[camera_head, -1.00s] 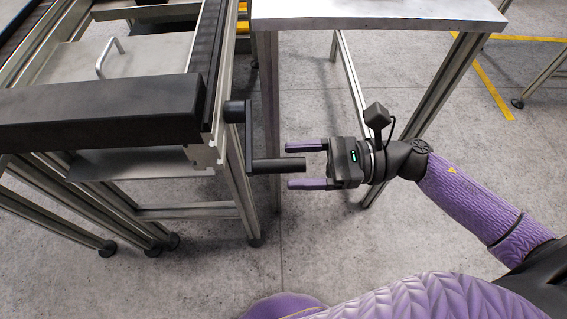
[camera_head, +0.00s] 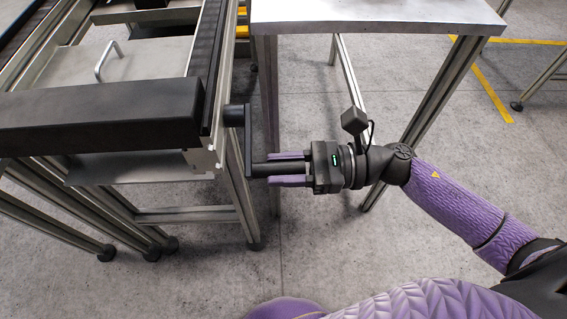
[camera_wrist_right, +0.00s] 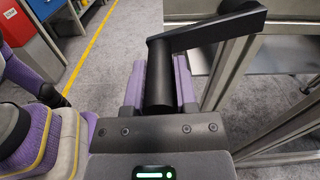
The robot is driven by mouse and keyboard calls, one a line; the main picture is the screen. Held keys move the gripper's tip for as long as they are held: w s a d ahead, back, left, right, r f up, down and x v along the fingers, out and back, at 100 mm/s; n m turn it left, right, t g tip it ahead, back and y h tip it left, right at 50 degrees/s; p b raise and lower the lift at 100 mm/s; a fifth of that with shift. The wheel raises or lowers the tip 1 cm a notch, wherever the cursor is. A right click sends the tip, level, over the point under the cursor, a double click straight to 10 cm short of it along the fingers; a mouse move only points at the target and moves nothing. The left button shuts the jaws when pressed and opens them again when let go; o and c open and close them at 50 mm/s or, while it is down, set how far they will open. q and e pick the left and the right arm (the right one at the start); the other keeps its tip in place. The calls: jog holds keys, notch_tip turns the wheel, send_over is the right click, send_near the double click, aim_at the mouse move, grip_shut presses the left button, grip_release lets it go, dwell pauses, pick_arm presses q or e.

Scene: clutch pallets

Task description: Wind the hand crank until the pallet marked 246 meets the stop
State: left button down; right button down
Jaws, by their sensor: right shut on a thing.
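The hand crank (camera_head: 247,142) is a black arm on the end of the conveyor frame, with a round black handle pointing right. My right gripper (camera_head: 287,169) is shut on the handle, with a purple finger on each side of it. In the right wrist view the handle (camera_wrist_right: 159,85) lies between the two purple fingers (camera_wrist_right: 160,92), and the crank arm (camera_wrist_right: 210,30) runs up to the right. A grey plate with a metal loop handle (camera_head: 107,60) sits on the conveyor. I see no marking 246 on it. The stop cannot be made out. My left gripper is not in view.
A black bar (camera_head: 100,115) crosses the near end of the conveyor. A grey table (camera_head: 375,14) stands right of the conveyor, behind my right arm.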

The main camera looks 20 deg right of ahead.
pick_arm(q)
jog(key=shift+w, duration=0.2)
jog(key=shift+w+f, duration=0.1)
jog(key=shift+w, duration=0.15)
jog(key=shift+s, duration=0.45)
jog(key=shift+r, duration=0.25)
pick_arm(e)
jog(key=shift+r, duration=0.1)
